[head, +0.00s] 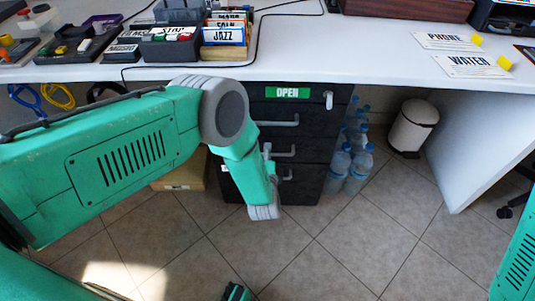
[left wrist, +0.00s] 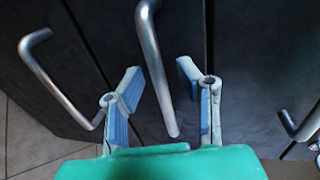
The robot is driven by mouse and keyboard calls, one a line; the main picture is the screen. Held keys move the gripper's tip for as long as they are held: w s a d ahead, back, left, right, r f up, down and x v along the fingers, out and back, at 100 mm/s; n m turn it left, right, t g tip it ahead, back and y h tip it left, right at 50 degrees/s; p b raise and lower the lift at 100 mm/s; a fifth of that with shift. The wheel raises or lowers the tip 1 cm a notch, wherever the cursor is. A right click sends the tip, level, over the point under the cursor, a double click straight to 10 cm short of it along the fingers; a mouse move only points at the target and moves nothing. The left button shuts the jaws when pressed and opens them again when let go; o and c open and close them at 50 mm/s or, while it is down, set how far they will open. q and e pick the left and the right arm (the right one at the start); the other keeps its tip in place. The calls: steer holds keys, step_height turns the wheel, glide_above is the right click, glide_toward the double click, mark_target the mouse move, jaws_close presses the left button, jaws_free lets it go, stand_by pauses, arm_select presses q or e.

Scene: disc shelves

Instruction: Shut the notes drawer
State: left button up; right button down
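A black drawer cabinet (head: 312,137) stands under the desk, with a green OPEN label on its top front. Silver bar handles show on the fronts: an upper handle (head: 280,123), a middle handle (head: 285,153) and a lower one partly behind my arm. No notes label is readable, and I cannot tell how far any drawer stands out. My left gripper (head: 269,160) is at the cabinet front, mostly hidden by its arm. In the left wrist view the gripper (left wrist: 160,92) is open, its fingers on either side of a handle (left wrist: 152,50) without visibly gripping it. My right gripper is out of view.
The white desk (head: 330,55) overhangs the cabinet and carries card boxes. Water bottles (head: 357,165) stand right of the cabinet, then a white bin (head: 413,125). A cardboard box (head: 183,177) lies left, behind my arm. The tiled floor in front is clear.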

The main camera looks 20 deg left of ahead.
arm_select(q)
steer(key=v, duration=1.2)
steer(key=shift+f, duration=0.1)
steer(key=s+a+f+n+g+h, duration=0.1)
steer(key=s+a+n+g+h, duration=0.1)
steer(key=s+a+n+g, duration=0.55)
steer(key=s+a+f+n+g+h, duration=0.2)
steer(key=s+a+n+g, duration=0.15)
steer(key=s, duration=0.65)
steer(key=s+a+r+n+g, duration=0.2)
steer(key=s+r+n+g, duration=0.15)
steer(key=s, duration=0.65)
step_height(320, 180, up, 13)
steer(key=p, duration=1.3)
steer(key=shift+w, duration=0.2)
